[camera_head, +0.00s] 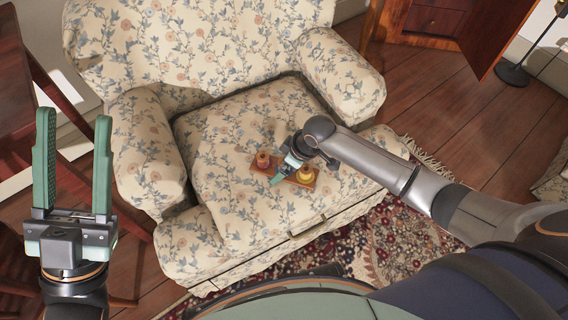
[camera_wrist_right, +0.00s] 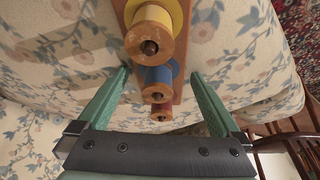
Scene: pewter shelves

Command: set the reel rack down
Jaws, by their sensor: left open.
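The reel rack, a narrow brown wooden base with spools on it, appears to rest on the seat of the floral armchair (camera_head: 235,125). In the head view its base shows (camera_head: 312,185), with a reddish spool (camera_head: 263,159) and a yellow spool (camera_head: 305,174) either side of my right gripper (camera_head: 280,173). In the right wrist view the yellow spool (camera_wrist_right: 150,35), a blue spool (camera_wrist_right: 158,78) and a reddish spool (camera_wrist_right: 161,113) line up between the spread fingers, with gaps on both sides. My left gripper (camera_head: 74,118) is open and empty, left of the armchair.
The armchair's arms rise either side of the seat. Dark wooden furniture (camera_head: 20,110) stands at the left. A wooden cabinet (camera_head: 432,20) with an open door is at the back right. A patterned rug (camera_head: 385,250) lies in front. The seat around the rack is clear.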

